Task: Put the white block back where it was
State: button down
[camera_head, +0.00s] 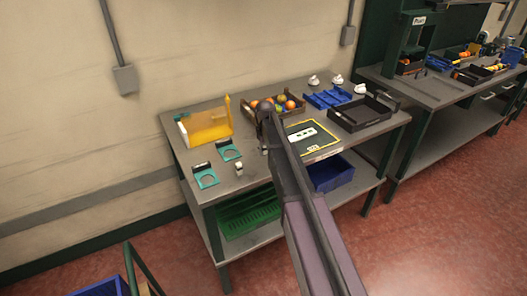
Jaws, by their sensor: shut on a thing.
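My arm reaches in from the lower right over the grey table. My gripper (264,149) is small and dark at the arm's far end, over the middle of the table, left of the dark mat. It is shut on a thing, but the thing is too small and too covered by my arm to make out. I cannot clearly pick out the white block. A flat white piece with dark holes (301,135) lies on the yellow-edged dark mat (324,147). A small pale object (239,169) stands near the table's front left.
A yellow bin (208,127) stands at the left back of the table (188,160). Two teal holders (206,180) lie in front. A blue tray (318,99) and an empty dark tray (352,120) stand right.

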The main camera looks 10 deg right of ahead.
aim_at(265, 161)
jog(key=shift+f+b, duration=1.05)
jog(key=shift+f, duration=0.3)
jog(key=shift+w+f+b, duration=0.1)
jog(key=shift+f+b, duration=0.5)
jog(key=shift+b, duration=0.05)
dwell(1.2)
jog(key=shift+c, duration=1.3)
grip_release()
jog(key=shift+o, duration=1.3)
jog(key=shift+w, duration=0.1)
jog(key=shift+r, duration=0.2)
